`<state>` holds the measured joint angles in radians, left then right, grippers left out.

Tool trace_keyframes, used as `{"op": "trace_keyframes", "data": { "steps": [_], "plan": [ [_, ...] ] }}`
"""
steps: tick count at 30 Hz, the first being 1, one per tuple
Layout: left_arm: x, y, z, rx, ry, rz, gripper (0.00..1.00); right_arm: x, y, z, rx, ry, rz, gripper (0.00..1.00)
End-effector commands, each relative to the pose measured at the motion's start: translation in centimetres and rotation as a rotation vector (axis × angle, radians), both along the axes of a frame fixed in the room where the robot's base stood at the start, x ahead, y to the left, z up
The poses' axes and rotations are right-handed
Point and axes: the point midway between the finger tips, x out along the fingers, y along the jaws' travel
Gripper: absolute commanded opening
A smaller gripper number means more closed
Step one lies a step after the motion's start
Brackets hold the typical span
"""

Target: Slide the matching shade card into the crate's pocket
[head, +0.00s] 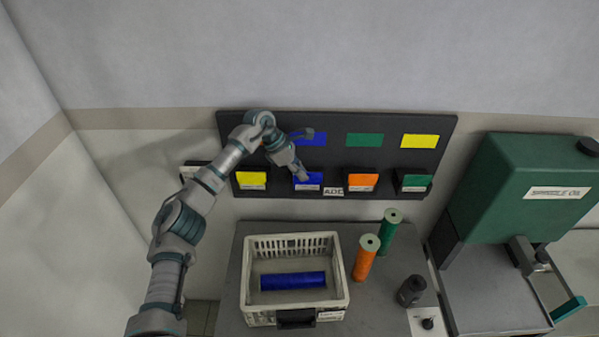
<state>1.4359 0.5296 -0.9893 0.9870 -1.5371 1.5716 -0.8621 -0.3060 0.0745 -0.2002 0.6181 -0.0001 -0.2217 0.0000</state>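The crate (343,283) is a pale slotted basket on the grey table, with a blue bobbin (293,281) lying in it. A black pocket (296,319) is on its front wall, and no card shows in it. On the dark wall board, a blue shade card (312,187) sits in a lower holder, between the yellow card (251,180) and the orange card (361,181). My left gripper (303,177) is at the blue card's top and partly covers it. Whether its fingers are closed on the card is too small to tell. My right gripper is out of view.
The board (340,123) has an upper row of coloured patches and a green card (415,181) at lower right. An orange bobbin (365,260) and a green bobbin (387,234) stand right of the crate, near a dark cylinder (411,291). A green machine (525,185) stands at right.

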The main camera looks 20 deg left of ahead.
Motion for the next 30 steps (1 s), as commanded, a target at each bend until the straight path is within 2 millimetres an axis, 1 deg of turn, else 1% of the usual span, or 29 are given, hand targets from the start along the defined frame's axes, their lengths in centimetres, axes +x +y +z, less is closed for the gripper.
{"op": "trace_keyframes", "data": {
  "steps": [2, 5, 8, 19, 24, 30],
  "plan": [
    [0.0, -0.1, 0.0, 0.0, -0.001, -0.001, 0.0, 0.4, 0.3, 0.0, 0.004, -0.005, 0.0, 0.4],
    [0.0, -0.1, 0.2, -0.001, -0.001, -0.001, 0.0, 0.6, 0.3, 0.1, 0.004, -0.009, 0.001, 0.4],
    [0.0, 0.0, 0.9, -0.002, -0.001, -0.001, 0.0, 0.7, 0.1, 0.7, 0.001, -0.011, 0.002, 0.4],
    [0.0, 0.1, 5.9, -0.003, -0.002, -0.002, 0.0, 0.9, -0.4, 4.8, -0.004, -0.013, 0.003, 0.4],
    [0.0, 0.1, 7.5, -0.003, -0.002, -0.002, 0.0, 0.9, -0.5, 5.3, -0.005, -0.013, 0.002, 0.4],
    [0.0, 0.1, 7.5, -0.002, 0.0, -0.001, 0.0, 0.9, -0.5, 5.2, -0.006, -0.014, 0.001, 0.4]
  ]
}}
